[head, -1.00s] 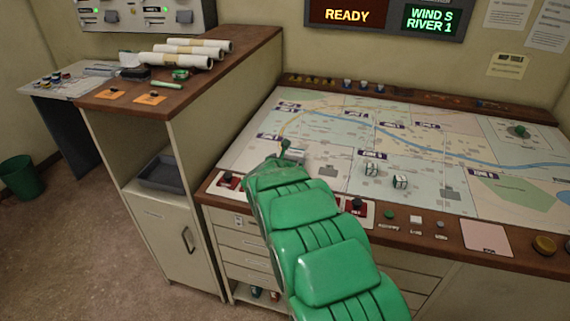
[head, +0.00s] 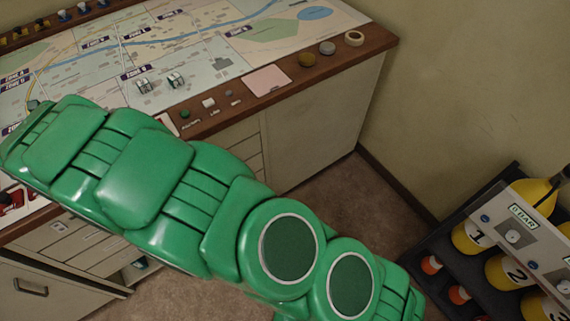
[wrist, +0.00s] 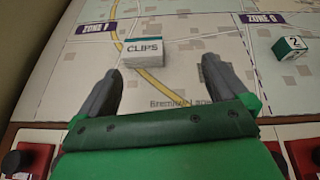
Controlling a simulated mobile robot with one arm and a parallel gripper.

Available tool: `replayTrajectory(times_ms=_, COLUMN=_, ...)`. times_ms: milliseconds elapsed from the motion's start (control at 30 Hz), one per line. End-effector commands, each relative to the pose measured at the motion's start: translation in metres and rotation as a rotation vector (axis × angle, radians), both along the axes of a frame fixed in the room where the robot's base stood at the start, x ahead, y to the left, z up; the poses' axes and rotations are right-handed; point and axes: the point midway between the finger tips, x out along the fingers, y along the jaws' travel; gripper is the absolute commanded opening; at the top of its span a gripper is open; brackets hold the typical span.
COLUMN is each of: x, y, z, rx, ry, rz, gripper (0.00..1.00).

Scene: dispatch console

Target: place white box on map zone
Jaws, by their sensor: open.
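A white box marked CLIPS (wrist: 146,53), with a dark green side edge, lies on the map (wrist: 190,27) in the wrist view. It sits just beyond my fingertips, nearer the left finger, by the ZONE F label. My gripper (wrist: 161,66) is open and empty, with its fingers spread low over the map. In the head view the map (head: 205,60) shows several zones with purple labels. The CLIPS box and my fingers cannot be made out there, as my green arm covers that side.
A rack of yellow cylinders (head: 505,270) stands at the lower right.

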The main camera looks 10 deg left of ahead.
Motion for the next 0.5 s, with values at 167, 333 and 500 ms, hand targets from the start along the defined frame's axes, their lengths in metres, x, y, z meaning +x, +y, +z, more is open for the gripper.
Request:
replayTrajectory(times_ms=167, x=0.053, y=-0.039, z=0.038, rx=-0.126, ry=-0.083, rz=0.097, gripper=1.0)
replayTrajectory(times_ms=333, x=0.092, y=-0.084, z=0.066, rx=-0.261, ry=-0.163, rz=0.203, gripper=1.0)
replayTrajectory(times_ms=500, x=0.122, y=-0.138, z=0.089, rx=-0.397, ry=-0.236, rz=0.315, gripper=1.0)
